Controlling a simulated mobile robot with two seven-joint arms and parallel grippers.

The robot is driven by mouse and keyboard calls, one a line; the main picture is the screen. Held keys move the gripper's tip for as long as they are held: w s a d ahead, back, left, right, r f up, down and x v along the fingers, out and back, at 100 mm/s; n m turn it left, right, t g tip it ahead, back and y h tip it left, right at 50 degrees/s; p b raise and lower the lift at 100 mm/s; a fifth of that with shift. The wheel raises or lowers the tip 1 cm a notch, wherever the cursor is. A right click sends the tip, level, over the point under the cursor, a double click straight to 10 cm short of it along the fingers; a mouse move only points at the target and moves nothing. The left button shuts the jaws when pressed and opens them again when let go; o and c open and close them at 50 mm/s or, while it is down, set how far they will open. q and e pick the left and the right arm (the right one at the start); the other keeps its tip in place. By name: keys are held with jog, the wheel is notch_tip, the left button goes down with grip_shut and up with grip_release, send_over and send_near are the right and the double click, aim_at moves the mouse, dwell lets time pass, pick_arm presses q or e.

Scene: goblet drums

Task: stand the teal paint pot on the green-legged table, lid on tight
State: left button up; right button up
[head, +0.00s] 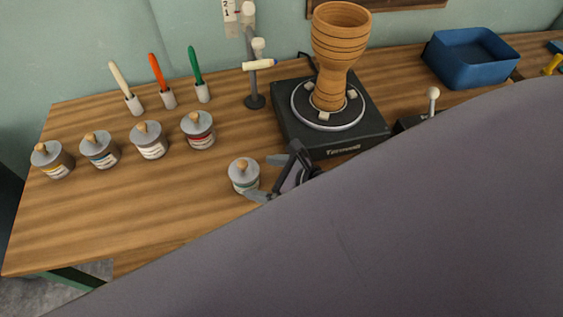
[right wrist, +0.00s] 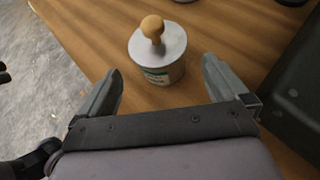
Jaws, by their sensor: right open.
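The teal paint pot (head: 243,178) stands upright on the wooden table (head: 130,215), whose green leg shows at the lower left. The pot has a grey lid with a wooden knob on top; I cannot tell how tight the lid is. The pot also shows in the right wrist view (right wrist: 160,72), its label marked in green. My right gripper (head: 264,178) is open, its fingers pointing at the pot from the right, one on either side and not closed on it. My left gripper is not in view.
Several similar lidded pots (head: 150,140) stand in a row at the left, with upright colored-handled tools (head: 158,75) behind. A goblet drum (head: 341,45) sits on a black turntable (head: 335,145) just right of my gripper. A blue bin (head: 470,60) is farther right. Bare wood lies left of the pot.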

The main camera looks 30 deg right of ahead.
jog(key=shift+p+v, duration=0.3)
jog(key=shift+v, duration=2.25)
jog(key=shift+s+a+n, duration=0.35)
jog(key=shift+n, duration=0.45)
jog(key=s+d+r+n+g+h, duration=0.25)
jog(key=s+n, duration=0.45)
jog(key=n, duration=0.8)
jog(key=s+d+r+n+g+h, duration=0.15)
jog(key=s+n+g+h, duration=0.25)
jog(key=s+n, duration=0.75)
jog(key=w+a+f+n+t+y+p, duration=0.1)
jog(key=w+a+f+n+t+y, duration=0.1)
jog(key=w+f+t, duration=0.4)
jog(key=shift+w+a+f+n+t, duration=0.45)
jog(key=shift+w+f+n, duration=0.3)
jog(key=shift+w+f, duration=1)
